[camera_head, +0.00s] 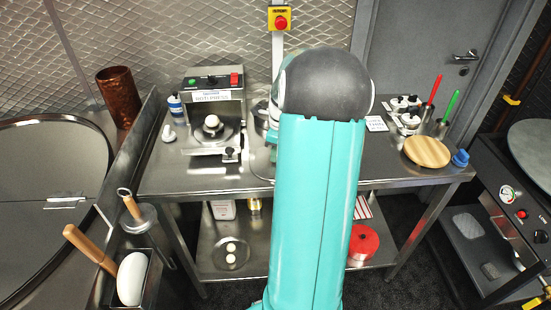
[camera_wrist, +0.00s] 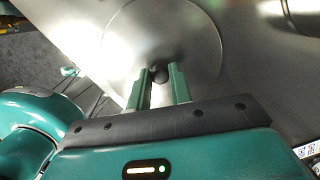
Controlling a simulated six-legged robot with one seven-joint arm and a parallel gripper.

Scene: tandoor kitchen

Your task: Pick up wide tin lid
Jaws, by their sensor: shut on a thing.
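In the wrist view a wide, round tin lid (camera_wrist: 185,30) of bright steel lies over or just above the steel counter. I cannot tell whether it still touches the counter. A small dark knob (camera_wrist: 157,69) stands near its middle. The two green fingers of my gripper (camera_wrist: 160,75) are shut on this knob, with the lid beyond the fingertips. In the head view my teal arm hides the gripper and most of the lid; a pale curved edge shows just left of the arm.
The steel counter (camera_head: 389,174) also holds a press machine (camera_head: 213,110) on the left. To the right are a round wooden board (camera_head: 427,152), white pots (camera_head: 409,119) and tools with red and green handles. A copper vessel (camera_head: 119,96) stands at far left.

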